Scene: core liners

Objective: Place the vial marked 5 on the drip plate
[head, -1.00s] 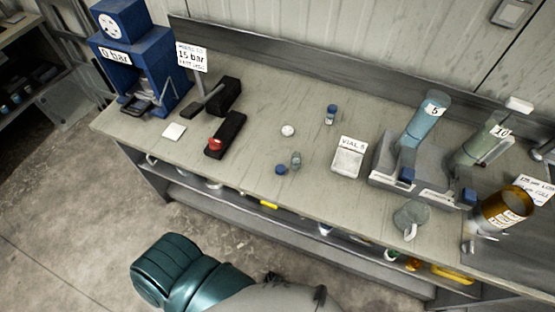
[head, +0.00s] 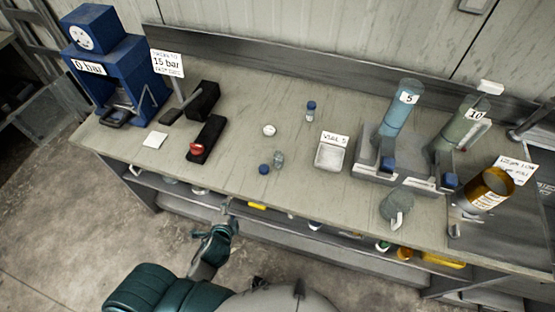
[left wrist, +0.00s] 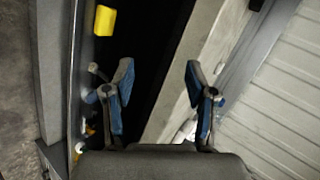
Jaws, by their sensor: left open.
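A tall cylinder marked 5 (head: 397,115), with bluish contents, stands tilted in a grey rack (head: 400,172). A small blue-capped vial (head: 311,112) stands mid-bench. A clear vial (head: 278,159) is beside a blue cap (head: 264,168); no number is legible on either vial. A shallow pale dish (head: 329,156) has a "VIAL 5" card behind it; I cannot tell whether it is the drip plate. My left gripper (head: 228,204) is open and empty before the bench's front edge, below its top. In the left wrist view its fingers (left wrist: 160,85) are apart. My right gripper is out of view.
The bench (head: 230,125) also holds a blue press (head: 105,70), black blocks with a red part (head: 205,140), a white square (head: 155,140), a cylinder marked 10 (head: 455,130), a glass jug (head: 396,207) and an amber jar (head: 486,190). A cluttered shelf lies under the bench top.

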